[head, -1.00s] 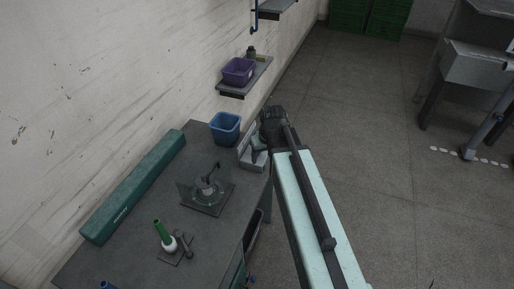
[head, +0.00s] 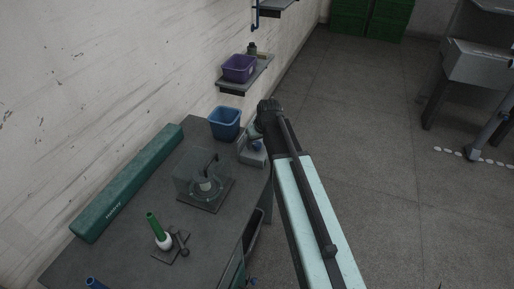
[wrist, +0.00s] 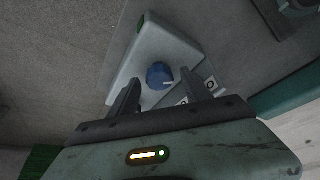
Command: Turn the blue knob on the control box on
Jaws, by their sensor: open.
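The control box (head: 252,157) is a light grey box at the right end of the dark table, partly hidden behind my arm in the head view. The wrist view shows the control box (wrist: 160,45) with the round blue knob (wrist: 159,75) on its face. The knob carries a pale pointer mark toward its right side. My gripper (wrist: 172,90) is open, with one finger on each side of the knob in the picture. I cannot tell whether the fingers touch it. In the head view the gripper end (head: 268,112) hides part of the box.
A blue bin (head: 224,124) stands behind the box. A purple bin (head: 239,68) sits on a wall shelf. Open floor lies to the right.

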